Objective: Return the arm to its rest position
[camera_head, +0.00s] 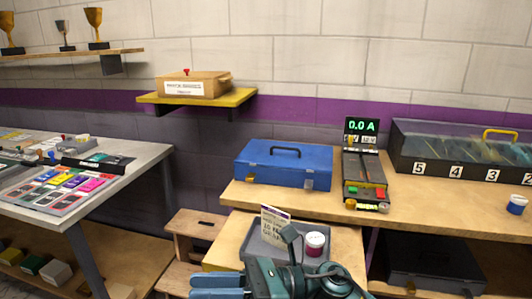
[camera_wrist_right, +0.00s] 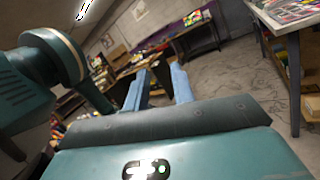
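My right gripper (camera_head: 218,287) is at the bottom of the head view, its blue fingers pointing left. It is in front of the low wooden stand with the grey tray. In the right wrist view the two blue fingers (camera_wrist_right: 161,82) stand apart with nothing between them, so it is open and empty. My teal right arm (camera_head: 325,282) is folded in close at the bottom edge. My left gripper and left arm are not in view.
A grey tray (camera_head: 340,247) with a jar (camera_head: 315,243) and a small sign (camera_head: 275,226) lies just beyond the right arm. A workbench (camera_head: 420,205) holds a blue case (camera_head: 284,165). A table (camera_head: 120,185) with coloured cards stands at left.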

